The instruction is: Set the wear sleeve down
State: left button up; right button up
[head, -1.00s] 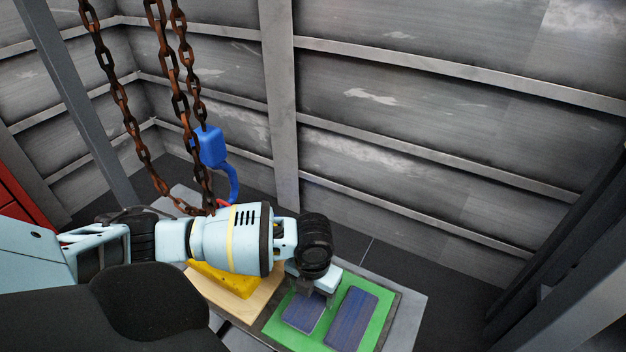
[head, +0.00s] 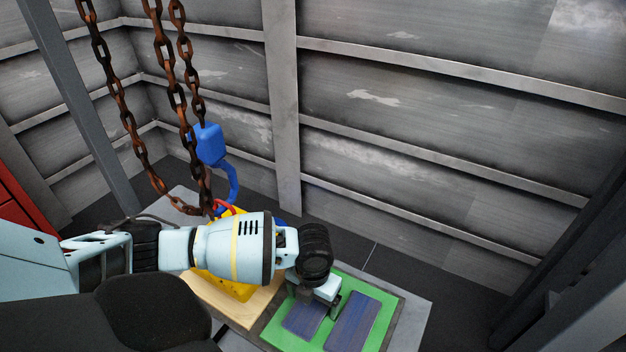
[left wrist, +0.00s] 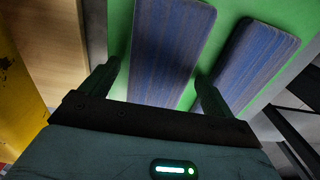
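Two flat blue-violet streaked pieces lie side by side on a green mat (head: 277,333). The left one (head: 305,317), seemingly the wear sleeve, is under my left gripper (head: 315,297); the right one (head: 353,320) lies apart from it. In the left wrist view, the left piece (left wrist: 168,45) runs away from the palm between the two spread fingers of my left gripper (left wrist: 157,88). The fingers look clear of its sides. The right piece (left wrist: 258,58) lies beyond the right finger. The near end of the left piece is hidden by the palm. My right gripper is out of view.
A yellow block (head: 236,290) stands on a wooden board (head: 243,312) left of the mat, partly behind my left arm. Rusty chains (head: 172,85) and a blue hook (head: 210,145) hang behind the arm. A dark post stands at the right.

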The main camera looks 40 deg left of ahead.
aim_at(313, 302)
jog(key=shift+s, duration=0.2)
pick_arm(q)
notch_tip(313, 302, up, 12)
jog(key=p, duration=0.4)
jog(key=shift+r, duration=0.2)
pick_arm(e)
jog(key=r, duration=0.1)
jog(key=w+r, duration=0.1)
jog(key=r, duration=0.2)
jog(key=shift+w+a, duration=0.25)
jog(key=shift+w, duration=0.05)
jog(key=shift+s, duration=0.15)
